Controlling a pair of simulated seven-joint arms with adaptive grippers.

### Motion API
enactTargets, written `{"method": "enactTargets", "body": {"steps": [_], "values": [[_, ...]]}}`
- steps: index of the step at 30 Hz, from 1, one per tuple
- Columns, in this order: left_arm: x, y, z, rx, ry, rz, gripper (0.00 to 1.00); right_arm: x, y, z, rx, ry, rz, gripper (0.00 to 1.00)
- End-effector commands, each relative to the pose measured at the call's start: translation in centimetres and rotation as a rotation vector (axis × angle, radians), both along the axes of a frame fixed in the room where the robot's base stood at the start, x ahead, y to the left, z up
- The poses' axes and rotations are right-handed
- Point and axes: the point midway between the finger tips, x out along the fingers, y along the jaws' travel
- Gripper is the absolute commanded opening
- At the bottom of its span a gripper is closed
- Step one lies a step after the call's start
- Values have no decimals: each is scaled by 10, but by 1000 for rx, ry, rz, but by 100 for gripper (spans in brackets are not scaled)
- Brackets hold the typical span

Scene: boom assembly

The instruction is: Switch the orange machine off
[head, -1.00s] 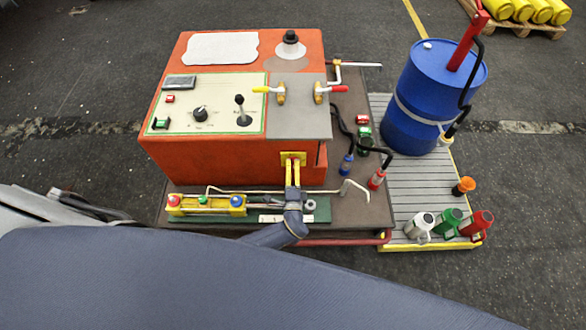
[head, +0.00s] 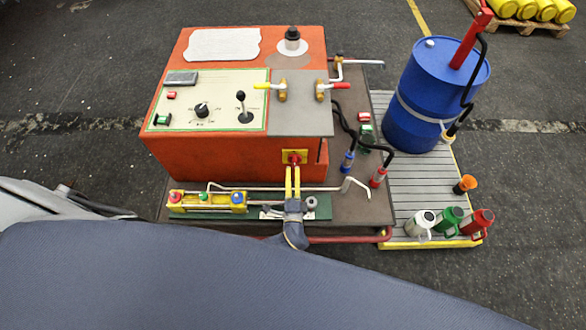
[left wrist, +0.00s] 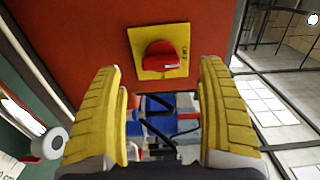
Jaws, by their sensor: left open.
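The orange machine (head: 225,158) stands in the middle of the head view. Low on its front face is a yellow plate (left wrist: 135,40) with a red rotary knob (left wrist: 160,55); the knob also shows in the head view (head: 294,157). A pale mark lies at the knob's right side in the left wrist view. My left gripper (head: 293,172) is open, its two yellow fingers pointing at the switch. In the left wrist view the fingers (left wrist: 164,72) stand to either side, short of the knob and apart from it. Nothing is between them. My right gripper is out of view.
A control panel (head: 225,88) with a dial and lever is on top. A yellow block with coloured buttons (head: 207,200) and pipes lie below the front face. A blue drum (head: 425,100) and several coloured cans (head: 451,221) stand at the right.

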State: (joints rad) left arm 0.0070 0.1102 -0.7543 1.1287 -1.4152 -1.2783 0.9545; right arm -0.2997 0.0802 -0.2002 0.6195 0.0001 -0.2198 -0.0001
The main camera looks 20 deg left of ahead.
Motion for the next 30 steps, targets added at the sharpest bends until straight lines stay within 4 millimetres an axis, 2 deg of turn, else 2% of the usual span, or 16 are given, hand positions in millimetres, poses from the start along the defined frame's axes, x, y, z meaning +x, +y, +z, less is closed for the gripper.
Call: {"method": "enactTargets", "body": {"steps": [1, 6, 13, 19, 30], "values": [[-10, -3, -1, -2, 2, 1, 74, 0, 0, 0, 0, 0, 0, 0], [-36, -10, 0, -1, 2, 1, 74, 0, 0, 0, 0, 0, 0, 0], [-59, -16, -1, 0, 2, 3, 74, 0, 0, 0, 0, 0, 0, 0], [-66, -19, 0, 1, 0, 3, 74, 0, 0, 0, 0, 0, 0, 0], [-66, -19, 0, 1, 0, 3, 74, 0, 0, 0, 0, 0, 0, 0]]}}
